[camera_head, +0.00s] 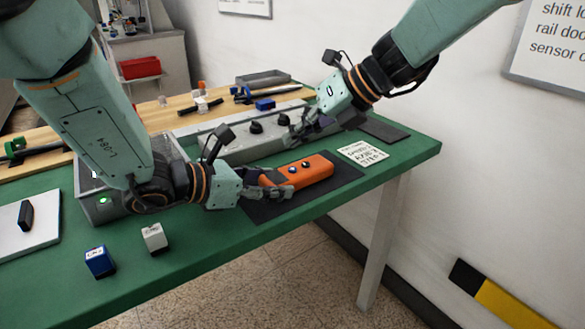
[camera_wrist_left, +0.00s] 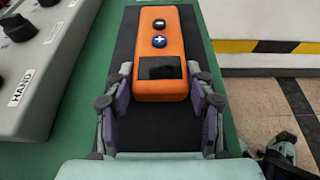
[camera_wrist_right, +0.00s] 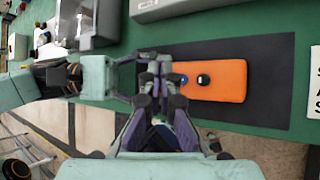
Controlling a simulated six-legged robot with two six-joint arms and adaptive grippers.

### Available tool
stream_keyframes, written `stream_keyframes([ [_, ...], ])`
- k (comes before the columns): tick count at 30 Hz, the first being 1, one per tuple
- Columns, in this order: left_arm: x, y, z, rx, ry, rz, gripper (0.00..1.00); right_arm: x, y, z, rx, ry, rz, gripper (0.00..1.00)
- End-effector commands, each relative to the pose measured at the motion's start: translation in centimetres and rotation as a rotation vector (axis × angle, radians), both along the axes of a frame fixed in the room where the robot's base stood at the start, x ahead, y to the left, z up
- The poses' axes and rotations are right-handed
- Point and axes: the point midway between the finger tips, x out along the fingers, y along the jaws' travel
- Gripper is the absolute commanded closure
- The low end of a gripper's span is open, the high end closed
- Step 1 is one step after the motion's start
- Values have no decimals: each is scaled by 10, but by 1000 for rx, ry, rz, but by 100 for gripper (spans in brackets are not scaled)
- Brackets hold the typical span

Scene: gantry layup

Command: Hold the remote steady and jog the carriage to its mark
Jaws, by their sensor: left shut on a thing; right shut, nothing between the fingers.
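The orange remote (camera_head: 308,171) lies flat on a black mat (camera_head: 345,175) near the table's front edge. It has a black button (camera_wrist_left: 158,24), a blue button with a white plus (camera_wrist_left: 159,41) and a dark screen (camera_wrist_left: 160,67). My left gripper (camera_head: 272,186) is shut on the remote's left end, fingers on both sides. My right gripper (camera_head: 298,138) is shut and empty, behind the remote by the grey console. In the right wrist view its fingertips (camera_wrist_right: 158,62) partly cover the remote (camera_wrist_right: 222,81). I cannot make out the carriage or its mark.
A grey console (camera_head: 235,147) with black knobs stands behind the mat. A printed card (camera_head: 362,153) lies to its right. A wooden board (camera_head: 175,120) with rods and a blue block (camera_head: 265,104) runs along the back. Blue (camera_head: 99,262) and white (camera_head: 154,238) blocks sit front left.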

Motion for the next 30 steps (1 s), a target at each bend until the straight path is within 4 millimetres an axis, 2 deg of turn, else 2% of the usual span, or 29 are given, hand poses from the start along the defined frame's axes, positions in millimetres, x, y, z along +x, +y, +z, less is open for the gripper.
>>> stream_keyframes([
  [3,0,0,0,-1,-1,0,88,-1,0,-15,0,4,1,100],
  [10,0,0,0,-1,-1,0,88,0,0,-30,-1,2,0,100],
  [30,0,0,0,-1,-1,0,88,0,0,-31,-1,1,1,100],
])
